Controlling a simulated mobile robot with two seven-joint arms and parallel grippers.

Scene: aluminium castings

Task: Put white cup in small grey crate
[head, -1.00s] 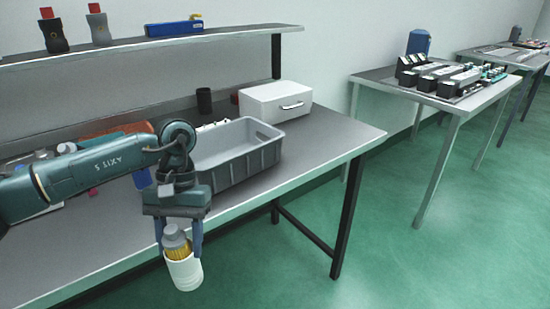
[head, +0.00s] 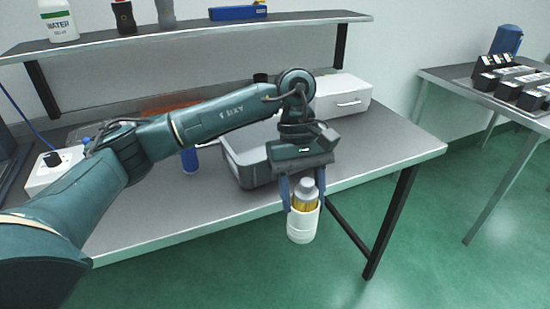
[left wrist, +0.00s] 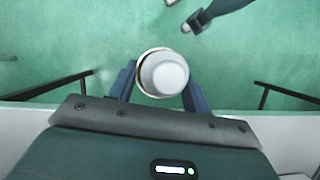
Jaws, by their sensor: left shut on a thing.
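My left gripper (head: 304,200) is shut on a white cup (head: 301,229) and holds it upright, out past the table's front edge and above the floor. A bottle with a grey cap and yellow contents (head: 306,198) stands in the cup. The left wrist view shows the cup (left wrist: 147,91) between the two fingers, with the grey cap (left wrist: 166,75) over most of its opening. The small grey crate (head: 247,172) is on the table behind the gripper, partly hidden by my left arm and hand.
A white box with a handle (head: 345,98) stands behind the crate to the right. A blue object (head: 190,160) is left of the crate. The table's right end (head: 410,145) is clear. A shelf (head: 190,38) with bottles spans the back.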

